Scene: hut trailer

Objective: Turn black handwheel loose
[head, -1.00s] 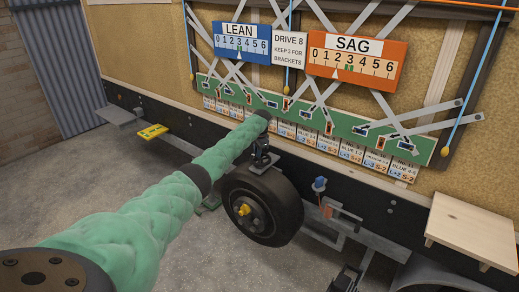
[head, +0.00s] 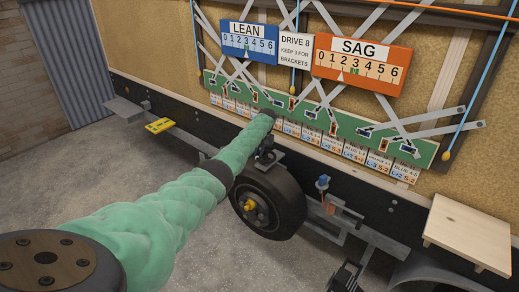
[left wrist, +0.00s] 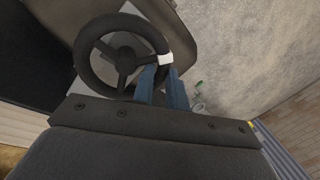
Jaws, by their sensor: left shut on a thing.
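The black handwheel (left wrist: 124,84) shows in the left wrist view, with three spokes, a round hub and a white mark on its rim. My left gripper (left wrist: 162,78) has its blue fingers shut on the lower right of the rim, beside the white mark. In the head view, my left gripper (head: 266,152) is at the end of the green-sleeved arm, just above the trailer's tyre. The wheel itself is mostly hidden there behind the gripper and arm. A dark piece low in the head view may be my right gripper, but its jaws cannot be made out.
The trailer tyre (head: 270,203) with a yellow hub sits below the gripper. A green board (head: 290,112) with metal strips runs along the wall behind it. A wooden shelf (head: 468,232) juts out at right. A yellow level (head: 158,126) lies at left. The floor at left is clear.

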